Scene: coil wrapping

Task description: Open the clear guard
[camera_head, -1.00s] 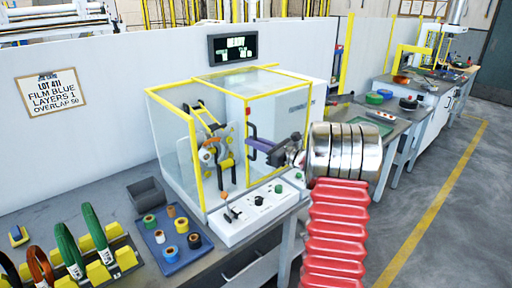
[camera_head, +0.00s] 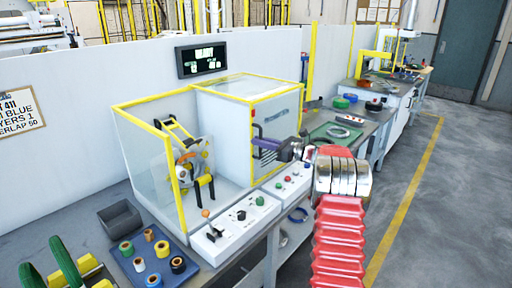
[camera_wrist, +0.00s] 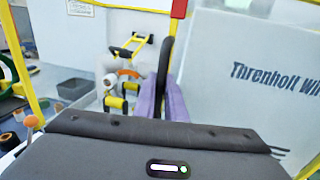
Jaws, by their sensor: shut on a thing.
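The clear guard (camera_head: 150,171) is a yellow-framed box on the bench, around a winding head with an orange and white ring (camera_head: 192,158). Its upright dark handle (camera_head: 253,130), with a red end, is at a yellow frame edge beside a pale lettered panel (camera_head: 277,116). My gripper (camera_head: 266,144) has its purple fingers closed around this handle. In the wrist view the fingers (camera_wrist: 165,100) sit either side of the black handle (camera_wrist: 165,65), with the lettered panel (camera_wrist: 255,85) to the right. How far the guard stands open I cannot tell.
A control box (camera_head: 238,225) with a lever and knobs stands in front of the guard. A blue tray (camera_head: 150,265) with several tape rolls and a grey bin (camera_head: 119,219) are to its left. A display (camera_head: 202,59) is above. Clear floor (camera_head: 440,220) lies to the right.

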